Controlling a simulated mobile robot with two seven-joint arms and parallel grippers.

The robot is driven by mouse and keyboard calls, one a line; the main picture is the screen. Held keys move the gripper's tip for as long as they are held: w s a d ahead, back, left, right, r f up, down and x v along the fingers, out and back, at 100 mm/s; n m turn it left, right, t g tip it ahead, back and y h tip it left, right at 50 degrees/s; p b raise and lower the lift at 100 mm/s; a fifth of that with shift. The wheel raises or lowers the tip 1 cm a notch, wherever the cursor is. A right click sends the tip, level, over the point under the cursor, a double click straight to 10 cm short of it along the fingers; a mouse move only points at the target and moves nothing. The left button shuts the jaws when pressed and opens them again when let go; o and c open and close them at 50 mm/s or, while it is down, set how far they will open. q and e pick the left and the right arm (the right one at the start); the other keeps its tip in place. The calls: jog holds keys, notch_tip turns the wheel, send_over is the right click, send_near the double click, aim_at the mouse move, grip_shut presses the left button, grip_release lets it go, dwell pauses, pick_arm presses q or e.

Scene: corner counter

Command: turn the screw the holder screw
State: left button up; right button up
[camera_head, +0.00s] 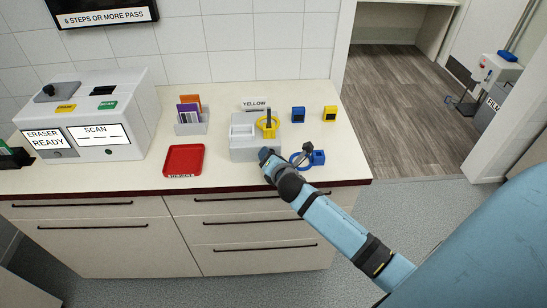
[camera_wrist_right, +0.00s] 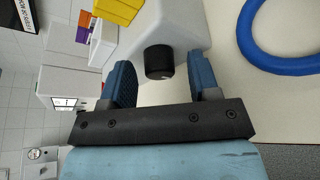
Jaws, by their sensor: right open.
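The holder screw is a black cylindrical knob (camera_wrist_right: 158,62) on the side of the light grey holder (camera_wrist_right: 178,22) in the right wrist view. The grey holder (camera_head: 243,152) stands near the counter's front edge in the head view, with a yellow ring-shaped piece (camera_head: 267,125) and a dark upright part on it. My right gripper (camera_wrist_right: 160,64) is open, with one blue finger on each side of the knob. No clear contact shows between fingers and knob. In the head view the right gripper (camera_head: 267,157) is at the holder's front and hides the knob. My left gripper is not in view.
A blue ring (camera_head: 297,161) with a blue block (camera_head: 318,157) lies just right of my gripper. Small blue (camera_head: 298,115) and yellow (camera_head: 330,114) blocks stand behind. A red tray (camera_head: 184,160), a card rack (camera_head: 191,126) and a white machine (camera_head: 110,145) are to the left.

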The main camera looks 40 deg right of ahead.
jog(key=v, duration=1.3)
jog(key=shift+s+b, duration=0.35)
jog(key=shift+s, duration=0.05)
jog(key=shift+a+r, duration=0.1)
